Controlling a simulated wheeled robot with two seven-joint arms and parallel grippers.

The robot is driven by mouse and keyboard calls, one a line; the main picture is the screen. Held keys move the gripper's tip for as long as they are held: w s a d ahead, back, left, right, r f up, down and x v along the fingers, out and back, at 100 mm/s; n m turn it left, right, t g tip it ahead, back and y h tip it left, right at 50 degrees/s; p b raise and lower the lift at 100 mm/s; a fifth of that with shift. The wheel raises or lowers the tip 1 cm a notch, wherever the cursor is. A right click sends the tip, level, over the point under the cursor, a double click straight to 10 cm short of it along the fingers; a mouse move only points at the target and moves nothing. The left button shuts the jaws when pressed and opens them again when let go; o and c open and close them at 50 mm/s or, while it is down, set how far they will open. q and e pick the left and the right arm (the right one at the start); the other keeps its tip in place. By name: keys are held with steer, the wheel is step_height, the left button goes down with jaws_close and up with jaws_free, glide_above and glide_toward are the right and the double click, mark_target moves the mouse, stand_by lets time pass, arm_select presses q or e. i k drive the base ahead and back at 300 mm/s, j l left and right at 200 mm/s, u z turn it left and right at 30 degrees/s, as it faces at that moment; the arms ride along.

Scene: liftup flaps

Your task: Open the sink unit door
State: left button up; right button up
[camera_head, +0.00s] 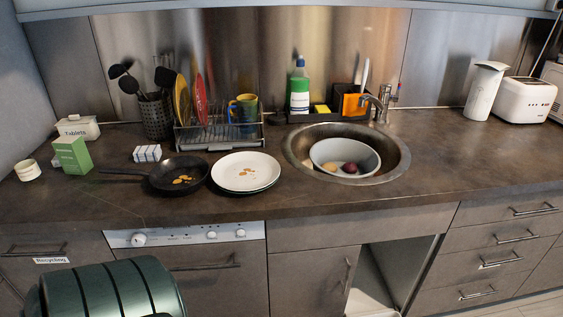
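The sink unit is the cabinet below the round sink (300,150). Its left door (305,285) looks shut, flush with the front. That door has a vertical bar handle (348,275) near its right edge. To the right of it the unit is open, with a dark gap (405,262) and a pale upright panel (372,285) showing. I cannot tell whether that panel is an inner wall or a door swung open. The lower part of the unit is cut off by the picture's bottom edge. Neither of my grippers is in view.
A dishwasher (210,280) is left of the unit; drawers (490,258) with bar handles are right. A pan (180,174), plates (246,171) and a dish rack (215,138) stand on the counter. A dark green ribbed shape fills the bottom left; I cannot tell what it is.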

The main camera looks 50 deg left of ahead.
mark_target(312, 283)
steer(key=l+u, duration=0.15)
steer(key=u, duration=0.3)
steer(key=k+u, duration=0.1)
steer(key=u, duration=0.35)
steer(key=k+l+u, duration=0.1)
steer(key=u, duration=0.35)
